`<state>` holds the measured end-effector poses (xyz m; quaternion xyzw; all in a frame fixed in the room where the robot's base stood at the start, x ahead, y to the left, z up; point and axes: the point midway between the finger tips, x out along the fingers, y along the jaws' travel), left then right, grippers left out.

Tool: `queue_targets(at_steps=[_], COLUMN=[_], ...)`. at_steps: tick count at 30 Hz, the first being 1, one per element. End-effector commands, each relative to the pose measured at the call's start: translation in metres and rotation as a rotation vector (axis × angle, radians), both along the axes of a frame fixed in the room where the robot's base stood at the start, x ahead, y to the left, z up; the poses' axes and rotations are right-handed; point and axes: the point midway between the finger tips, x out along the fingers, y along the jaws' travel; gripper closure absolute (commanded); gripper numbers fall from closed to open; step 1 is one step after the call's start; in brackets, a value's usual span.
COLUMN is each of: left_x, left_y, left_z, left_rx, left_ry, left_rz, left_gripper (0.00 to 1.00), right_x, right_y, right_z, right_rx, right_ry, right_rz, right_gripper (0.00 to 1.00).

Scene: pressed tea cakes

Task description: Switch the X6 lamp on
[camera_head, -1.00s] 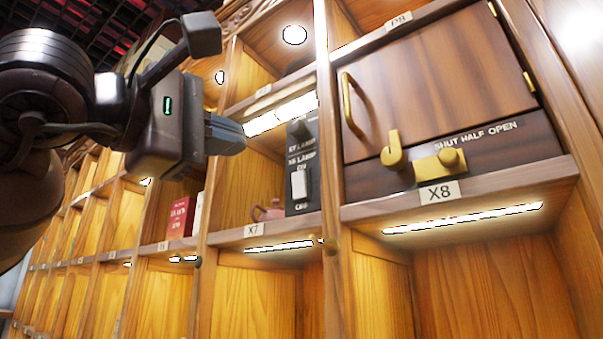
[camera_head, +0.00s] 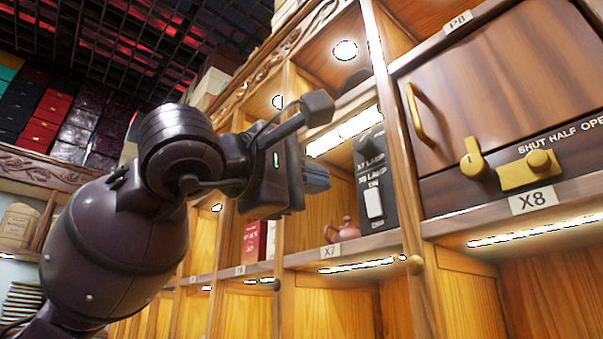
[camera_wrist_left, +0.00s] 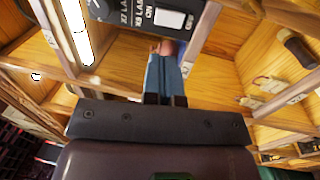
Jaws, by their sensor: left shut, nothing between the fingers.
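A dark switch panel (camera_head: 366,175) stands in the cubby above the X7 tag, with a dark knob (camera_head: 370,143) at its top and a white rocker switch (camera_head: 374,203) between ON and OFF. It carries two lamp labels; the second is hard to read. The panel also shows in the left wrist view (camera_wrist_left: 133,14), with the white rocker (camera_wrist_left: 170,18) near the top. My left gripper (camera_head: 322,180) is shut and empty, left of the panel and apart from it in the head view. Its blue-grey fingers (camera_wrist_left: 165,72) point toward the panel's lower end in the wrist view. My right gripper is out of view.
A small pink teapot (camera_head: 343,231) sits on the shelf left of the panel. A red box (camera_head: 255,240) stands in the cubby further left. Wooden dividers flank the panel's cubby. At right is a closed wooden door (camera_head: 490,90) with brass handles above the X8 tag.

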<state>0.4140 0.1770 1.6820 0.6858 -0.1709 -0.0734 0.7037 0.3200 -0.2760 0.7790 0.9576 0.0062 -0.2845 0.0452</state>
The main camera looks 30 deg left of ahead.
Motion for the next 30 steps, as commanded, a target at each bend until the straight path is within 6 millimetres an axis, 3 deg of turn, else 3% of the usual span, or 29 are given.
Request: queue_targets(at_steps=[15,21,30], left_x=[0.078,0.091,0.093], left_y=[-0.029,-0.033,-0.034], left_z=[0.013,0.014,0.013], left_rx=[0.002,0.001,0.001], left_ry=[0.002,0.001,0.001], left_rz=[0.0,0.0,0.0], left_gripper=[1.0,1.0,1.0], right_x=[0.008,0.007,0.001], right_y=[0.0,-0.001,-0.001], right_z=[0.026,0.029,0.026], right_rx=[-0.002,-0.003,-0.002], right_ry=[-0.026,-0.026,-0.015], right_rz=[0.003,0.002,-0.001], right_gripper=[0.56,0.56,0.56])
